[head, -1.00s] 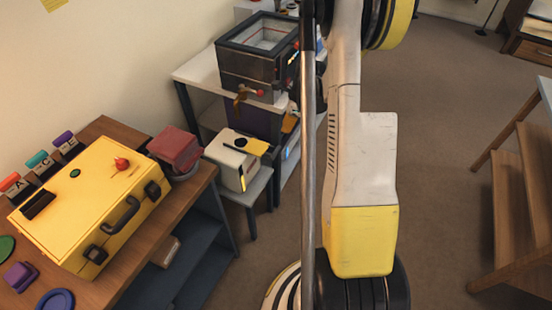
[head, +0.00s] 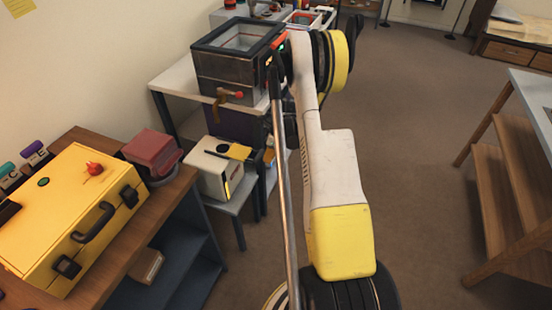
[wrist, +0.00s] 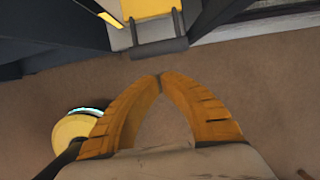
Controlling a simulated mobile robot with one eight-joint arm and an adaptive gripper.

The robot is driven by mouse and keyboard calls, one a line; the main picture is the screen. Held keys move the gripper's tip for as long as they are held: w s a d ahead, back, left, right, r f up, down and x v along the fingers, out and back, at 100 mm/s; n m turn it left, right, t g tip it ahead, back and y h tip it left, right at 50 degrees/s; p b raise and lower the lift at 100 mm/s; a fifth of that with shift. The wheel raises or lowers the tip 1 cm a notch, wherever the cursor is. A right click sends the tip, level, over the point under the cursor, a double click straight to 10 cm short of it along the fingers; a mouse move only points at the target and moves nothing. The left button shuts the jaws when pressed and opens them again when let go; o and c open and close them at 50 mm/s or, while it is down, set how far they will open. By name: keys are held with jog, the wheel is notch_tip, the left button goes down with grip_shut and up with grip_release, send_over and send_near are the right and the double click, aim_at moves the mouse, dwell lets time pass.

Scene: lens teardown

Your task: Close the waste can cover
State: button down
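No thing is clearly marked as the waste can. A dark red lid-like block (head: 150,146) sits over a grey rounded container at the right end of the wooden table; whether it is a cover, and how far shut, I cannot tell. A white box (head: 213,172) with a yellow and black top stands on a low grey stool. In the wrist view my gripper (wrist: 160,76) has its orange fingertips together with nothing between them. Ahead of the tips is a yellow piece (wrist: 150,8) with a dark grey bar (wrist: 160,49). The gripper is not clear in the head view.
A yellow case (head: 72,212) with black handle and latches lies on the wooden table (head: 150,215). Wooden shelving (head: 505,215) is at the right. Brown floor between is open.

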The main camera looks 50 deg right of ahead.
jog(key=shift+w+a+f, duration=0.2)
jog(key=shift+w+a, duration=0.15)
jog(key=shift+w, duration=0.4)
jog(key=w+a, duration=0.1)
jog(key=w, duration=0.1)
jog(key=w+a, duration=0.1)
jog(key=w, duration=0.2)
jog(key=w+a, duration=0.1)
jog(key=w, duration=0.2)
jog(key=shift+a, duration=0.15)
jog(key=shift+s, duration=0.15)
jog(key=shift+s+d+r, duration=0.1)
jog(key=shift+s+d, duration=0.2)
jog(key=shift+s, duration=0.05)
jog(key=p, duration=0.4)
send_near(247, 155)
jog(key=s+r, duration=0.1)
jog(key=s+d+r, duration=0.1)
jog(key=s+r, duration=0.1)
jog(key=shift+s+d+r, duration=0.1)
jog(key=shift+s, duration=0.05)
